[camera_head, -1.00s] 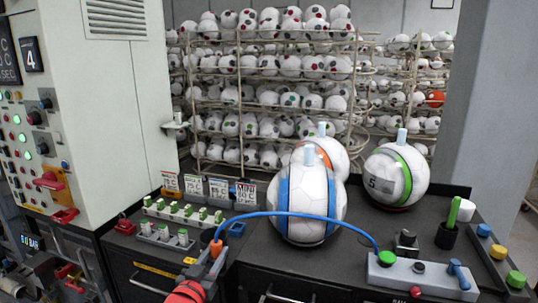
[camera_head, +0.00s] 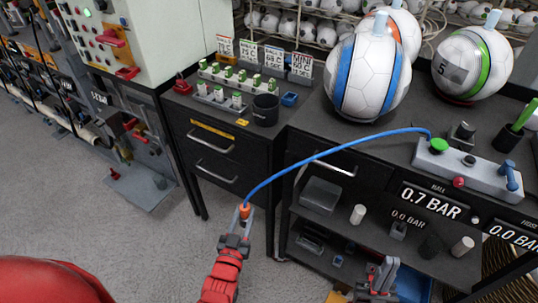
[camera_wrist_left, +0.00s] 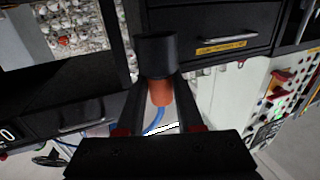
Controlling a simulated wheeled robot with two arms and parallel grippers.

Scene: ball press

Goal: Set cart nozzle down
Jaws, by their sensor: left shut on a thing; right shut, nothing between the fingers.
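The cart nozzle (camera_head: 245,211) is orange, with a curved blue hose (camera_head: 330,150) running to a green fitting (camera_head: 438,146) on a light grey block. My left gripper (camera_head: 240,222) is shut on the nozzle, in front of the black cabinet in the head view. In the left wrist view the orange nozzle (camera_wrist_left: 160,92) sits between the fingers. A dark cylinder (camera_wrist_left: 157,55) shows past it; I cannot tell whether they touch. A black cup (camera_head: 265,110) stands on the counter corner. My right gripper (camera_head: 382,275) is shut and empty at the lower right.
Panelled balls, one with blue stripes (camera_head: 368,76) and one with green (camera_head: 473,64), stand on the counter. A tray of green-topped pieces (camera_head: 228,85) lies left of the cup. The cabinet drawers (camera_head: 212,143) are closed. Carpet floor (camera_head: 100,240) is open at lower left.

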